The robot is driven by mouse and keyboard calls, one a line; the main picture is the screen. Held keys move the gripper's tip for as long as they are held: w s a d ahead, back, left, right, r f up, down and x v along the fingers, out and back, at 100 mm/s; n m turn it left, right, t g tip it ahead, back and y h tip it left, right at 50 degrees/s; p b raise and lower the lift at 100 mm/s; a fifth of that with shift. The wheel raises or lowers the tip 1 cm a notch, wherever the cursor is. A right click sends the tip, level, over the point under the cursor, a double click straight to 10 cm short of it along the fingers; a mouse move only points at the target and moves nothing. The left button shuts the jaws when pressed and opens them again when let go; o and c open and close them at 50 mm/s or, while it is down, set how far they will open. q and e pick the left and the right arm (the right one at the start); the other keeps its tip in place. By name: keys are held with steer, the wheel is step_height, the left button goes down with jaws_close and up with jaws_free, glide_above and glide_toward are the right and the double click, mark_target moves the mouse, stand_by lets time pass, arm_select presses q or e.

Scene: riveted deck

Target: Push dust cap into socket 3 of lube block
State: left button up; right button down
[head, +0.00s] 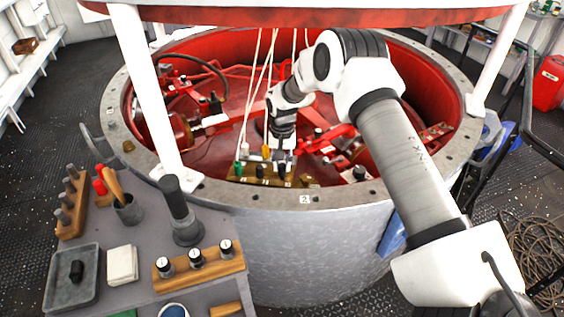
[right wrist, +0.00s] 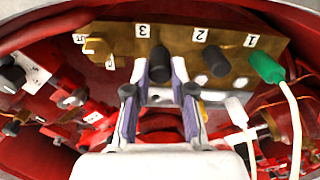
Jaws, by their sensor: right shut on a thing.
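The brass lube block (head: 308,181) stands inside the red drum. In the right wrist view the lube block (right wrist: 112,40) carries labels 3, 2 and 1 from left to right. My right gripper (right wrist: 160,73) is shut on a black dust cap (right wrist: 160,58) below label 3. The cap is at socket 3; I cannot tell how deep it sits. Another black cap (right wrist: 215,60) is at socket 2, and a green cap (right wrist: 266,67) on a white cord is at socket 1. In the head view my right gripper (head: 281,155) is partly hidden at the block. My left gripper is not in view.
A white plug (right wrist: 235,108) hangs on a cord beside the block. The drum's grey bolted rim (head: 330,196) surrounds the work space, with white posts (head: 140,85) above it. A side table holds a wooden rack (head: 198,264), a tray (head: 72,290) and a dark upright cylinder (head: 180,212).

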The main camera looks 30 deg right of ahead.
steer(key=shift+f+b, duration=0.3)
steer(key=shift+f, duration=0.45)
steer(key=c, duration=0.9)
jaws_free()
step_height(320, 180, up, 8)
steer(key=shift+f, duration=0.2)
steer(key=shift+f, duration=0.1)
